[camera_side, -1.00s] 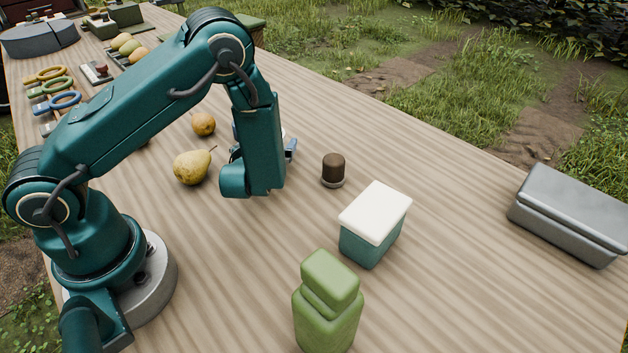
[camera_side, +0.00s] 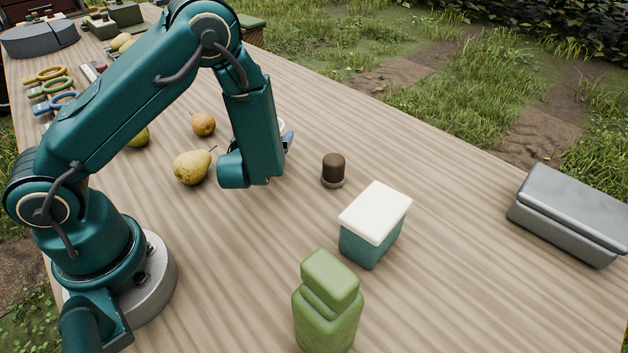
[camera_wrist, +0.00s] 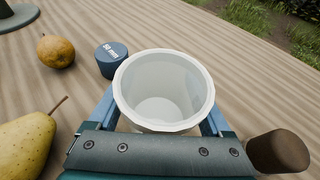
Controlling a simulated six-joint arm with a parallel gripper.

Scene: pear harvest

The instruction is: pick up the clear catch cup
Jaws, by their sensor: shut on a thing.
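The clear catch cup (camera_wrist: 165,85) is a whitish see-through cup with a round rim, open toward the camera in the wrist view. My gripper (camera_wrist: 160,115) has one blue finger on each side of it and is shut on it. In the side view my arm hides most of the cup, and only a pale edge (camera_side: 283,125) shows beside my gripper (camera_side: 287,143). Whether the cup's base is clear of the table cannot be told.
A blue "50 mm" block (camera_wrist: 111,62) stands just beyond the cup. A yellow pear (camera_side: 192,167), a small round pear (camera_side: 203,124) and a brown-topped cylinder (camera_side: 333,169) are nearby. A white-lidded box (camera_side: 374,222) and green bottle (camera_side: 328,300) stand in front.

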